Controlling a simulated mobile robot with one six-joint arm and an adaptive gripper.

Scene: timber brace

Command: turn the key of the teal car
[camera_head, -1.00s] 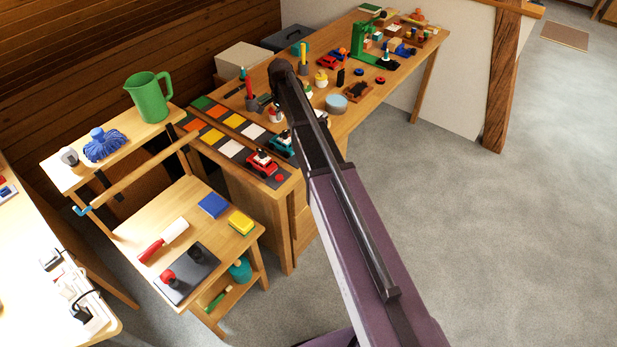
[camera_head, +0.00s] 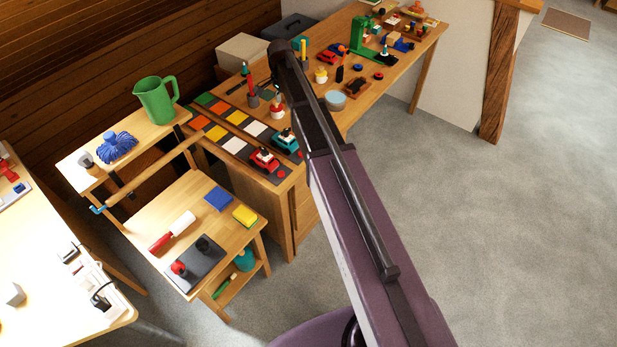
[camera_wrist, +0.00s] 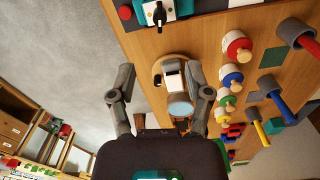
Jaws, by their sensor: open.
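The teal car (camera_head: 287,139) stands at the near end of the workbench, on a dark square of the checkered mat, beside a red car (camera_head: 264,160). In the wrist view the teal car (camera_wrist: 180,8) is cut by the top edge, with a dark upright piece on it that may be the key (camera_wrist: 158,15). My gripper (camera_wrist: 164,88) is open, its fingers spread apart and below the car in that picture. In the head view my arm hides the gripper.
Between the fingers in the wrist view is a white block on a round wooden piece (camera_wrist: 172,66). Several coloured knobs stand to its right. Open floor lies right of the bench.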

